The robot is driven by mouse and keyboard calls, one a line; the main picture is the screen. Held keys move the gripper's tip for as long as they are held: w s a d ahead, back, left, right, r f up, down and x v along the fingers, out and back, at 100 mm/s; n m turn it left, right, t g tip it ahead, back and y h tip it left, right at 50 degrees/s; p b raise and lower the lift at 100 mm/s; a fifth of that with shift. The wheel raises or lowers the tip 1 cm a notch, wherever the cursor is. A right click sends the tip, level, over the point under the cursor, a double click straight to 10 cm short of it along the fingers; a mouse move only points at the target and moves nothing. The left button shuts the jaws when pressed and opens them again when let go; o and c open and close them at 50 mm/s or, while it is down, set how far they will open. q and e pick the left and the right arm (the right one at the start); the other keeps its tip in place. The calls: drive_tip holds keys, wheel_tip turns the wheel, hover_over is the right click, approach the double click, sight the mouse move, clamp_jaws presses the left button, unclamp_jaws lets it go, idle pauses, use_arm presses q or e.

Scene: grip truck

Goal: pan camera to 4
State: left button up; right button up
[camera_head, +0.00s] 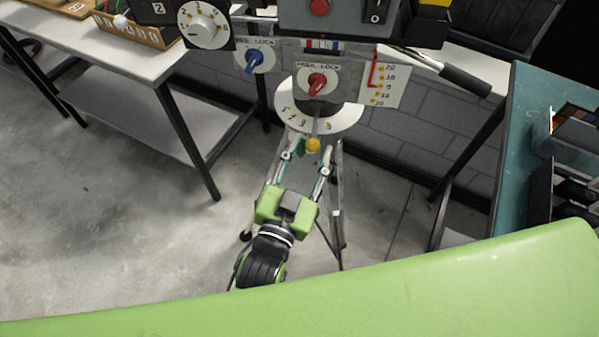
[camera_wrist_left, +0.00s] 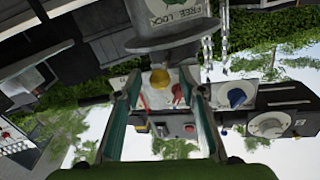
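A camera rig stands on a tripod (camera_head: 337,205). Under its head is a white round pan dial (camera_head: 347,117) with small numbers on its front rim. A grey lever with a yellow knob (camera_head: 313,145) points forward over the dial; it hides part of the scale, so I cannot read its exact number. My left gripper (camera_head: 316,154) is open, its fingers reaching up toward the knob from the front. In the left wrist view the yellow knob (camera_wrist_left: 160,78) shows between the two spread fingers, with gaps on both sides. My right gripper is not in view.
Above the dial are a red pan-lock knob (camera_head: 317,83), a blue lock knob (camera_head: 253,60) and a white numbered dial (camera_head: 203,25). A black handle (camera_head: 465,80) sticks out right. A white table (camera_head: 95,45) stands left, a teal bench (camera_head: 520,150) right.

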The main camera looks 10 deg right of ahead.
use_arm(q)
drive_tip(key=v, duration=1)
drive_tip(key=s+a+f+g+y, duration=0.1)
drive_tip(key=s+a+f+g, duration=0.15)
drive_tip(key=f, duration=0.95)
drive_tip(key=s+a+f+n+g+y, duration=0.1)
drive_tip(key=a+f+g+y, duration=0.15)
drive_tip(key=f, duration=1.05)
drive_tip(key=s+a+f+g+y, duration=0.15)
drive_tip(key=a+f, duration=0.25)
drive_tip(key=f, duration=0.8)
drive_tip(key=s+a+f+n+g+y, duration=0.3)
drive_tip(key=s+a+f+g, duration=0.5)
drive_tip(key=s+a+f, duration=1.1)
drive_tip(key=s+f+n, duration=0.1)
drive_tip(key=s+f, duration=0.1)
drive_tip(key=s, duration=0.1)
drive_tip(key=shift+s+n+y, duration=0.25)
drive_tip(key=shift+n+y, duration=0.05)
drive_tip(key=shift+y, duration=0.1)
